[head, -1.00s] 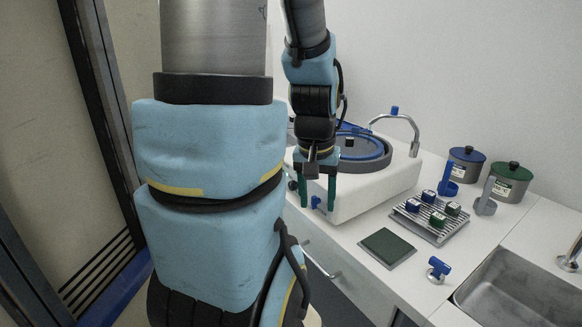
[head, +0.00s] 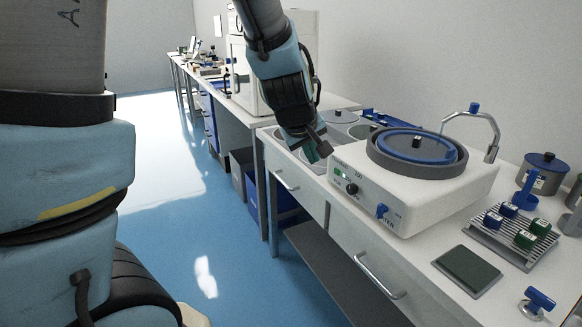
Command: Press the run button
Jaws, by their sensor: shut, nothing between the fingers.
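A white machine (head: 430,195) with a round grey and blue lid (head: 412,146) stands on the bench. The marks are too small to tell which one is the run button. My gripper (head: 316,152) is shut and empty, with teal fingers, just up and left of the panel's left end. I cannot tell whether it touches the machine.
Drawer handles (head: 380,276) stick out below the bench. Blue floor (head: 200,220) is open at left.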

